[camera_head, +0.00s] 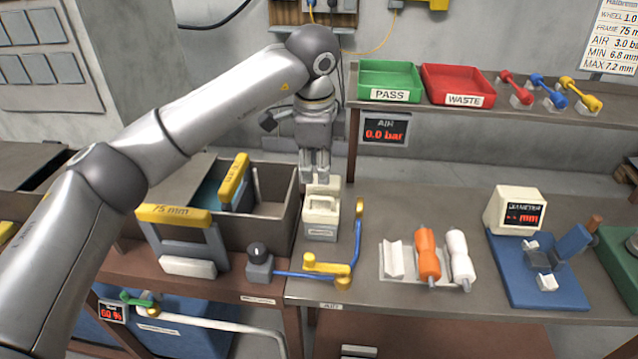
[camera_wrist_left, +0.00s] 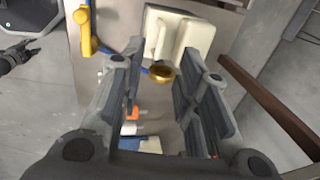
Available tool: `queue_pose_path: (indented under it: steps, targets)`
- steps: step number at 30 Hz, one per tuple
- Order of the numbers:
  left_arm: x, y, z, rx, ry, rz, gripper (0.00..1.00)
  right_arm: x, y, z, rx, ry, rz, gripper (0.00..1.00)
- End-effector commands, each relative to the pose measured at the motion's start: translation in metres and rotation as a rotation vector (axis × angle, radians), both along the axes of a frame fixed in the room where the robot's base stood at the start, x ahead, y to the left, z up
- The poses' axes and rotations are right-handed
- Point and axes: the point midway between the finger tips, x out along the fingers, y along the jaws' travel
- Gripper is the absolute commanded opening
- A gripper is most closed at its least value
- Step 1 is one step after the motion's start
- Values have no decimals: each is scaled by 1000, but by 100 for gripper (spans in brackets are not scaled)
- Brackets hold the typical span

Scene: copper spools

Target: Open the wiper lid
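The wiper appears to be the small cream box (camera_head: 319,234) with a label on its front, standing at the left end of the right-hand bench. A cream upper part, which looks like its lid (camera_head: 322,202), sits on top; I cannot tell whether it is shut. My left gripper (camera_head: 315,176) points down just above and behind the box. In the left wrist view the gripper (camera_wrist_left: 160,100) has its fingers wide apart with nothing held, and the cream box (camera_wrist_left: 192,40) lies beyond the fingertips. A brass-coloured ring (camera_wrist_left: 163,73) shows between the fingers.
A grey bin (camera_head: 262,235) with a yellow-topped 75 mm frame (camera_head: 172,214) is to the left. Orange (camera_head: 428,255) and white (camera_head: 459,258) spools lie right. A shelf with green and red trays stands behind.

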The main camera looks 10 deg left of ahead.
Motion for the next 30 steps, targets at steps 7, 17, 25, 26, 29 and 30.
queue_pose_path:
  steps: [7, 17, 25, 26, 29, 30]
  targets:
    - [9, 0, -47, -1, 5, 1, 30, -46, -2, 13, -6, 68, 2, 40]
    - [16, 0, -79, -3, 1, -2, 30, -4, 2, 22, 2, 4, 3, 40]
    - [16, 0, -81, -3, 1, -3, 30, -10, 1, 21, 0, 15, 4, 40]
    - [16, 0, -81, -3, 1, -3, 26, -13, 1, 20, 1, 19, 3, 40]
    - [16, 0, -81, -3, 1, -3, 13, -20, 1, 20, 1, 29, 3, 40]
    - [16, 0, -81, -3, 1, -3, 8, -22, 2, 20, 1, 33, 3, 40]
